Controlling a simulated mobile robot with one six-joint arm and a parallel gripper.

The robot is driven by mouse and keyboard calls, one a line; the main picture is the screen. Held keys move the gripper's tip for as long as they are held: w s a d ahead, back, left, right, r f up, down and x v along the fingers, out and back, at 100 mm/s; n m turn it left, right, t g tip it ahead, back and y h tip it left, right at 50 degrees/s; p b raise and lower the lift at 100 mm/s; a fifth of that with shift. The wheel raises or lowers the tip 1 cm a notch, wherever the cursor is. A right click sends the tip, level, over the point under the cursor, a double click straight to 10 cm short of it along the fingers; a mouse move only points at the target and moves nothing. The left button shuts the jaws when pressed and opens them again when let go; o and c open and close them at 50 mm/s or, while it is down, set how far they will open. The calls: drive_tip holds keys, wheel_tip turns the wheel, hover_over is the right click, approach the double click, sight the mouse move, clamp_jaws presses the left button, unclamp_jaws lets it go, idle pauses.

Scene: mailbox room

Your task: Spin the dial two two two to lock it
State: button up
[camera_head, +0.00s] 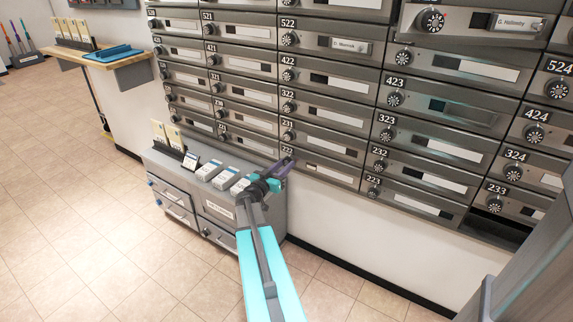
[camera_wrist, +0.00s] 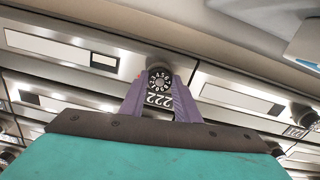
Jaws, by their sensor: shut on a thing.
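The mailbox marked 222 (camera_head: 316,168) is in the bottom row of the grey mailbox wall, near the middle in the head view. Its round black dial with white numbers (camera_wrist: 159,82) shows in the wrist view, above the white "222" label. My gripper (camera_head: 288,165) reaches up to this box; in the wrist view its purple fingers (camera_wrist: 158,90) stand on both sides of the dial and are shut on it. In the head view the gripper hides the dial. The box door looks shut.
A grey cabinet (camera_head: 217,208) with drawers and boxes on top stands below and left of the arm. Neighbouring dials, such as that of box 223 (camera_head: 374,193), are close by. An open slot (camera_head: 494,230) shows under box 233. The tiled floor is clear at left.

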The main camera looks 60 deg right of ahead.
drive_tip(key=m+p, duration=0.1)
drive_tip(key=m, duration=0.3)
drive_tip(key=shift+a, duration=0.15)
drive_tip(key=m+b, duration=1.7)
drive_tip(key=m, duration=1.3)
drive_tip(key=shift+f, duration=0.1)
drive_tip(key=shift+m, duration=0.4)
drive_tip(key=o, duration=1)
drive_tip(key=shift+o, duration=0.2)
